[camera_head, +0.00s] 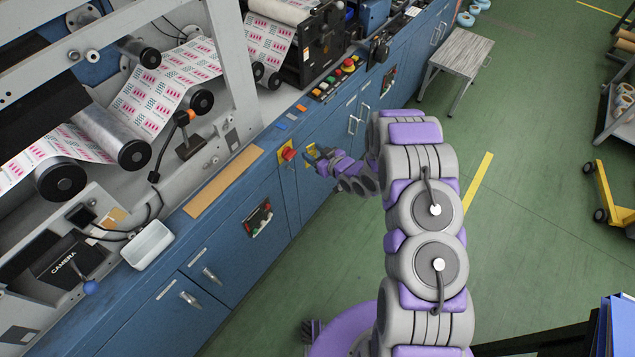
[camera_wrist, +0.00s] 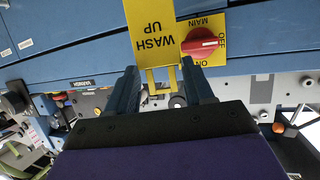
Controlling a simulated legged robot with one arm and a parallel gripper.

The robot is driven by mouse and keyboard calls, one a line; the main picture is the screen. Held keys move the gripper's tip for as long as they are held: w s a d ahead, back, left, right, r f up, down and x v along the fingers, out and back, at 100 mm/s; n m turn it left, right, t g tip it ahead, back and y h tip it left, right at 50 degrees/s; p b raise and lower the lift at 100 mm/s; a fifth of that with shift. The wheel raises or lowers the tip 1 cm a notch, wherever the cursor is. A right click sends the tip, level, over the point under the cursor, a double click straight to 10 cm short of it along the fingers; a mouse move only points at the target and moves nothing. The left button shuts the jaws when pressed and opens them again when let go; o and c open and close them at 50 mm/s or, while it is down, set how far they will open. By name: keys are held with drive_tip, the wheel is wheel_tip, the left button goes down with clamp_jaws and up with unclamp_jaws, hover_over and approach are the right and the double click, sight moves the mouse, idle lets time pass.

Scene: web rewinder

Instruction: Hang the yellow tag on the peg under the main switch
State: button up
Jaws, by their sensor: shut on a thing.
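The yellow tag (camera_wrist: 150,28) reads WASH UP, upside down in the wrist view. Its narrow loop end lies between the fingers of my gripper (camera_wrist: 162,80), which is shut on it. The main switch (camera_wrist: 203,43), a red knob on a yellow plate marked MAIN, OFF and ON, is just right of the tag there. In the head view my gripper (camera_head: 316,157) is at the cabinet front, just right of the red switch (camera_head: 288,153). The yellow tag (camera_head: 309,172) shows beside it. I cannot make out the peg; whether the tag touches the panel is unclear.
A white tray (camera_head: 148,245) sits on the ledge. A grey table (camera_head: 458,55) stands farther along. The green floor right of the cabinet is largely clear.

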drive_tip(key=s+f+n+g+y, duration=0.25)
drive_tip(key=s+f, duration=0.25)
drive_tip(key=f, duration=0.6)
drive_tip(key=shift+w+r+b+x, duration=0.1)
drive_tip(key=shift+r+b+x, duration=0.3)
drive_tip(key=shift+x, duration=1.1)
drive_tip(key=shift+w+r+b+x, duration=0.2)
drive_tip(key=shift+b+x, duration=0.3)
drive_tip(key=shift+x, duration=1)
drive_tip(key=shift+w+r+b+x, duration=0.1)
drive_tip(key=shift+r+b+x, duration=0.3)
drive_tip(key=shift+x, duration=1.1)
drive_tip(key=shift+a+f, duration=0.15)
drive_tip(key=shift+a, duration=0.1)
drive_tip(key=o, duration=1.1)
